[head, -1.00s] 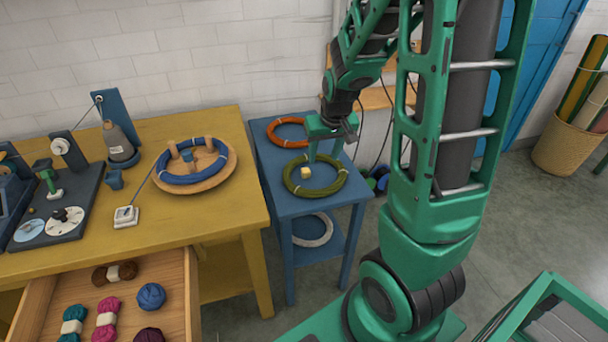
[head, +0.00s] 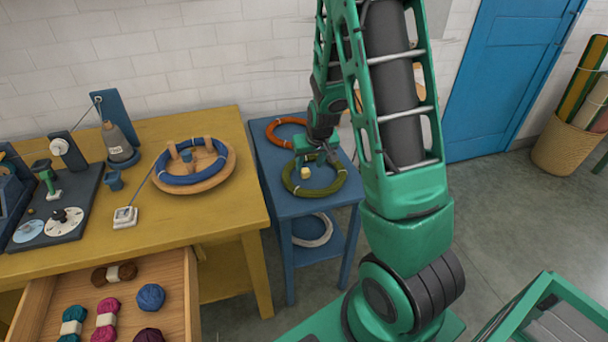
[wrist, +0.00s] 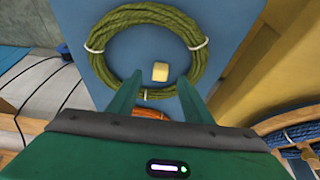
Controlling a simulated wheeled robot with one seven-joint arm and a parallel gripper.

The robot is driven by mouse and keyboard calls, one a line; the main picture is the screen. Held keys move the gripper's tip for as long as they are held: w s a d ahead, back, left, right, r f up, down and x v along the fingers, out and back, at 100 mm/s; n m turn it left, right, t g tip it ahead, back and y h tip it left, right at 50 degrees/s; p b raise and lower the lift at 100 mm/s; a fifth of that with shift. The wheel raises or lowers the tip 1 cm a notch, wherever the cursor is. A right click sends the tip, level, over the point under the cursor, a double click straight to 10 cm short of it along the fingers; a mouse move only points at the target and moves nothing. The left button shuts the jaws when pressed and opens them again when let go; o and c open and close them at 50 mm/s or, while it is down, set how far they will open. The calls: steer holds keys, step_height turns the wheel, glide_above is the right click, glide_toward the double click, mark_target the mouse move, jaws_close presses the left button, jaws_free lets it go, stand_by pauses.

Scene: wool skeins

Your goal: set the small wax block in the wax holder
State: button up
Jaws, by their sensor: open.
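The small wax block (head: 306,172) is a pale yellow cube lying on the blue stand, inside the green coil. It also shows in the wrist view (wrist: 160,72), near the coil's inner edge. My gripper (head: 313,162) is over the stand just behind the block. In the wrist view my gripper (wrist: 159,80) is open and empty, its two green fingers pointing toward the block, one on each side. I cannot tell the height gap. A small blue cup (head: 114,181) on the yellow table may be the wax holder; I cannot tell for sure.
The green coil (head: 333,186) and an orange coil (head: 280,128) lie on the blue stand (head: 295,207). The yellow table (head: 215,214) beside it holds a wooden reel (head: 228,175) with blue cord and a bottle (head: 120,146). An open drawer (head: 187,300) of yarn juts out in front.

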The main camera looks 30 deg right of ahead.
mark_target(306, 172)
steer(key=shift+x, duration=2.45)
steer(key=shift+c, duration=0.6)
jaws_close()
steer(key=shift+w+r, duration=0.1)
